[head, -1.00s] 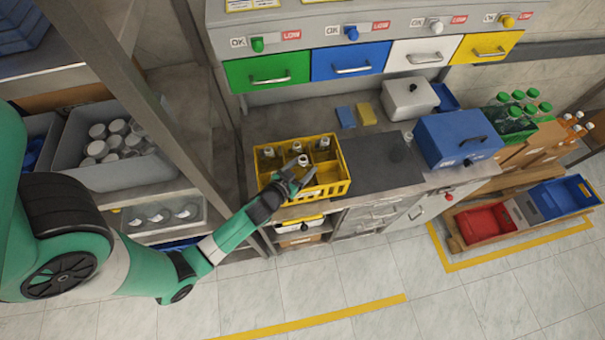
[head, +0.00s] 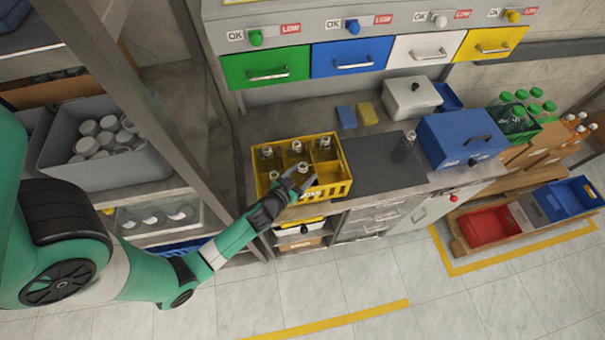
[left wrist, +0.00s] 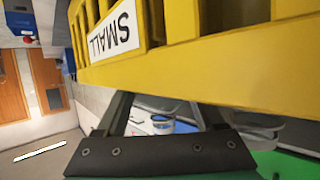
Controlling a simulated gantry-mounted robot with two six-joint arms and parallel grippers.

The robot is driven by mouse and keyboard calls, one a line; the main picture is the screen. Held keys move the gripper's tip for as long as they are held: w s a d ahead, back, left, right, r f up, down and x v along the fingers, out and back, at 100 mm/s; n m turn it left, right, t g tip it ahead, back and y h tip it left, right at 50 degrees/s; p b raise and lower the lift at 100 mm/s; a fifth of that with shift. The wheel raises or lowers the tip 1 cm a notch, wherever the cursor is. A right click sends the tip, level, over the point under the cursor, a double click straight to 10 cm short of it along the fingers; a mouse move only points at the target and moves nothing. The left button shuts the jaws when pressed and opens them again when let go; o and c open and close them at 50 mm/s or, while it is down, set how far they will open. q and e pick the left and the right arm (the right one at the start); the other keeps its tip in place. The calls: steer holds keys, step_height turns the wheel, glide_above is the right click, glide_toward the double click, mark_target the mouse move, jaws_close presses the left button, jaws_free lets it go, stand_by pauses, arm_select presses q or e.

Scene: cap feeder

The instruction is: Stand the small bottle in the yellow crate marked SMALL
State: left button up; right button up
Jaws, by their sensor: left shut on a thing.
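The yellow crate (head: 330,190) stands on the bench, left of the dark mat. In the left wrist view its yellow wall (left wrist: 210,62) fills the top, with the SMALL label (left wrist: 113,32) upside down. My left gripper (head: 299,181) is over the crate's front side, shut on the small clear bottle (head: 303,169). The bottle's top shows at the fingertips, above the front middle compartment; its lower part is hidden. In the left wrist view the crate wall covers the fingertips. My right gripper is not in view.
Other bottles (head: 296,148) stand in the crate's back row, and one at the front left. A grey shelf post (head: 140,90) rises to the left.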

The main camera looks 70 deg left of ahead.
arm_select(q)
steer(key=o, duration=1)
steer(key=shift+r, duration=0.1)
steer(key=shift+r+p, duration=0.4)
steer(key=shift+p, duration=0.15)
steer(key=shift+r+p, duration=0.55)
steer(key=shift+p, duration=0.1)
steer(key=b+v, duration=0.1)
steer(key=v, duration=0.6)
steer(key=b+v, duration=0.1)
steer(key=v, duration=0.3)
steer(key=shift+s+d+f+b, duration=0.15)
steer(key=shift+s+d+b, duration=0.15)
